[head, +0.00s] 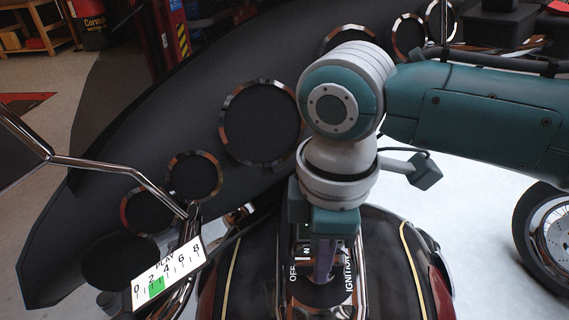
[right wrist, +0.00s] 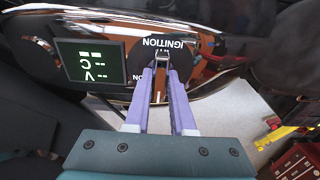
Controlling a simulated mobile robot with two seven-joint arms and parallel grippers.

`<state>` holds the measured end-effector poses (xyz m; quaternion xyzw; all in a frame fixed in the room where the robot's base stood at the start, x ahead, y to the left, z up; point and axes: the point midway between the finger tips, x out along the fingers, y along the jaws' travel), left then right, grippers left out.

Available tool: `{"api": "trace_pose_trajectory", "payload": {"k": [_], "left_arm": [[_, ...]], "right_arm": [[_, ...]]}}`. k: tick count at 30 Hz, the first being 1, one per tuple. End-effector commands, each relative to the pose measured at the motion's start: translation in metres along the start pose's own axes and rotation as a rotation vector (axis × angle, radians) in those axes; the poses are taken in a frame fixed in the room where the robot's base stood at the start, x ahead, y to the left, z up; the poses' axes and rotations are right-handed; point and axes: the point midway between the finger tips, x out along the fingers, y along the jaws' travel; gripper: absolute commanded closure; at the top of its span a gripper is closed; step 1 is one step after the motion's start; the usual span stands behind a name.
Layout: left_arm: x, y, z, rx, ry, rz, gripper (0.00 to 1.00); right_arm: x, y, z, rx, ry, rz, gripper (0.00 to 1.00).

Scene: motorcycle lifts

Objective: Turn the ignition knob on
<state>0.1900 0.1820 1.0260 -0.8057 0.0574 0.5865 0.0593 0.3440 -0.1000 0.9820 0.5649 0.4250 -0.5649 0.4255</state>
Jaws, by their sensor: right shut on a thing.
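The ignition panel shows in the head view (head: 349,272) on top of the dark motorcycle tank, with the lettering IGNITION and OFF. In the right wrist view the same panel (right wrist: 184,45) shows IGNITION upside down and part of another label at its left. My right gripper (head: 323,274) points down onto the panel. In the right wrist view its two purple fingers (right wrist: 161,72) are shut on the small ignition knob (right wrist: 162,56), of which only the top shows between the tips. The gripper hides the knob in the head view, and its pointing direction cannot be told. My left gripper is not in view.
A chrome handlebar (head: 110,167) and a white PLAY gauge (head: 185,267) with a green mark stand at the left. A small lit display (right wrist: 90,61) sits beside the panel. A wheel (head: 553,240) is at the right.

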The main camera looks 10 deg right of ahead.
Motion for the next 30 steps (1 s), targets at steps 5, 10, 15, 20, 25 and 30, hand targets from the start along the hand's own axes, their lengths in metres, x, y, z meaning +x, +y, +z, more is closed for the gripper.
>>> {"api": "trace_pose_trajectory", "payload": {"k": [5, 10, 15, 20, 25, 30], "left_arm": [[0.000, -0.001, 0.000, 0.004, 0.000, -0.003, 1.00], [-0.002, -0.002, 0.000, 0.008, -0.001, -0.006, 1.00], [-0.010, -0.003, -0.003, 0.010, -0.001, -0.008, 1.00], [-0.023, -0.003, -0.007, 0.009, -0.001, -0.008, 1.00], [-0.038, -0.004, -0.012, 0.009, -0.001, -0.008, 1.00], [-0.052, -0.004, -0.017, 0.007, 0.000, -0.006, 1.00]], "right_arm": [[0.000, 0.000, 0.000, 0.000, 0.000, 0.001, 1.00], [-0.001, 0.000, 0.000, 0.011, 0.000, 0.001, 1.00], [-0.003, -0.001, -0.001, 0.061, 0.000, 0.005, 1.00], [-0.004, -0.001, -0.001, 0.160, 0.000, 0.013, 1.00], [-0.005, -0.003, -0.001, 0.306, -0.001, 0.027, 1.00], [-0.004, -0.002, -0.001, 0.468, 0.000, 0.044, 1.00]]}}
